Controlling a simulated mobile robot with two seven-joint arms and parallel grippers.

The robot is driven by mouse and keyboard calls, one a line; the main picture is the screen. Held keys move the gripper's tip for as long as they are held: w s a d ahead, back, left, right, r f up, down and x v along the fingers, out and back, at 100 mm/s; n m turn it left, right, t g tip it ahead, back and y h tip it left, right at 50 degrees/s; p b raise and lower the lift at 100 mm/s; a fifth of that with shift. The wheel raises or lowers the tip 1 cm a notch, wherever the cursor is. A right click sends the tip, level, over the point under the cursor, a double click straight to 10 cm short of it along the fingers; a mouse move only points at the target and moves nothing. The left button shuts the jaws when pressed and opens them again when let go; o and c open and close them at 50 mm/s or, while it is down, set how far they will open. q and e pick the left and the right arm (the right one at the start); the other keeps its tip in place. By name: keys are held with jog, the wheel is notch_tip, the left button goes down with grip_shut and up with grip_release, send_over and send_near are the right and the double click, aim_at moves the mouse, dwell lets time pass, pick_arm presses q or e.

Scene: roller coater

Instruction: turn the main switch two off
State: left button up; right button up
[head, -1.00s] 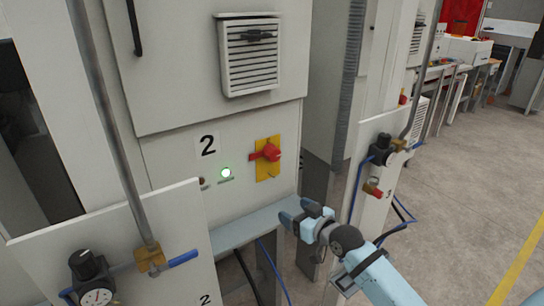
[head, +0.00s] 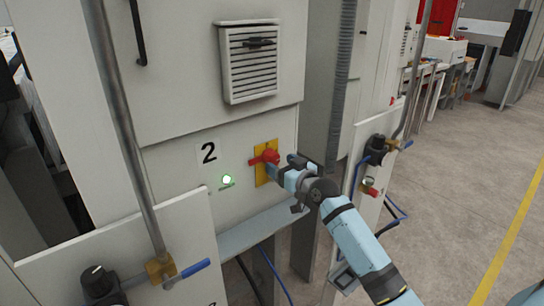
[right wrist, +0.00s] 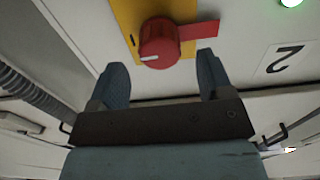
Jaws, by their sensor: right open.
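The main switch two is a red rotary knob (head: 270,156) with a red handle on a yellow plate (head: 261,178), on the cabinet panel marked 2. In the right wrist view the knob (right wrist: 159,42) lies just beyond the fingertips, roughly between them, and its red handle reaches to the right. My right gripper (head: 280,168) is at the plate in the head view, and its fingers cover part of it. In the right wrist view the right gripper (right wrist: 162,68) is open and empty. My left gripper is not in view.
A green lamp (head: 227,180) glows left of the switch, below the number 2 label (head: 208,152). A grey ledge (head: 262,229) runs below the panel. A panel with a regulator (head: 377,150) stands to the right. A vertical pipe (head: 122,130) stands at left.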

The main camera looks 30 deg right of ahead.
aim_at(275, 161)
jog(key=w, duration=0.5)
jog(key=shift+a+p, duration=0.2)
jog(key=shift+p, duration=0.1)
jog(key=shift+s, duration=0.1)
jog(key=c, duration=0.9)
